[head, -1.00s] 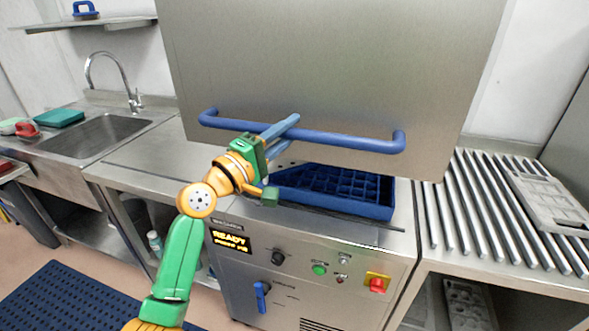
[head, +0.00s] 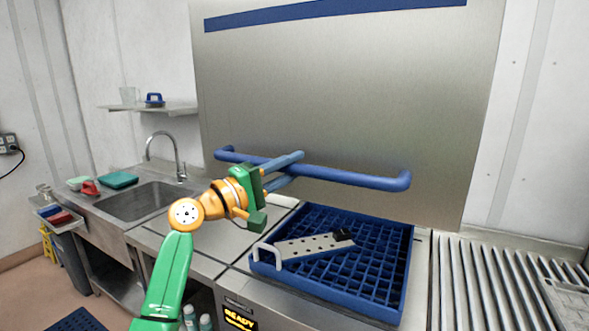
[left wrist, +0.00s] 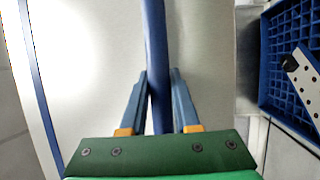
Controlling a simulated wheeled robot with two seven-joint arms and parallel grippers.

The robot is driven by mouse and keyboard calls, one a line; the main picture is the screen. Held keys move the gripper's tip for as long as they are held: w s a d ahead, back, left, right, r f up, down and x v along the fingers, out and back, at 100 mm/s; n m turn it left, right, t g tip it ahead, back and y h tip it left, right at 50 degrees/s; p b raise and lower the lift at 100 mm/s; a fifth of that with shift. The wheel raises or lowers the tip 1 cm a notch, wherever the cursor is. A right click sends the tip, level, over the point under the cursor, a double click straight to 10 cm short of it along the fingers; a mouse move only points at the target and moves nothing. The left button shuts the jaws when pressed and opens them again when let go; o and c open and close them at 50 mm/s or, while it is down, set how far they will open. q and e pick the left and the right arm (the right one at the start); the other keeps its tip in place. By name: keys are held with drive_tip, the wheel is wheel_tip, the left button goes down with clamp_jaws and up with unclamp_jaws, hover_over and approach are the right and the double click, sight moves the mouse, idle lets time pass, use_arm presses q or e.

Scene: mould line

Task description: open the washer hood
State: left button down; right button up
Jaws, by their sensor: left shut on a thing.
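The washer hood (head: 340,90) is a large steel panel, raised above the washer bed, with a gap under its lower edge. A blue bar handle (head: 345,176) runs across its lower front. My left gripper (head: 292,168) is shut on the handle, left of its middle. In the left wrist view the two blue-grey fingers (left wrist: 156,100) lie on either side of the handle (left wrist: 155,50). A blue rack (head: 385,265) sits under the raised hood, holding a perforated light-grey plate with a black part (head: 315,245). My right gripper is not in view.
A sink (head: 150,203) with a tap and a shelf (head: 150,107) stand to the left. A ribbed steel roller table (head: 480,285) is on the right. The steel counter (head: 190,240) left of the rack is mostly clear.

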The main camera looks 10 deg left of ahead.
use_arm(q)
drive_tip(key=c, duration=0.6)
unclamp_jaws()
drive_tip(key=shift+s, duration=0.1)
drive_tip(key=shift+c, duration=0.2)
drive_tip(key=shift+s, duration=0.1)
drive_tip(key=b+v, duration=0.4)
drive_tip(key=v, duration=0.3)
drive_tip(key=shift+f+b, duration=0.1)
drive_tip(key=shift+b, duration=0.3)
drive_tip(key=shift+s, duration=0.1)
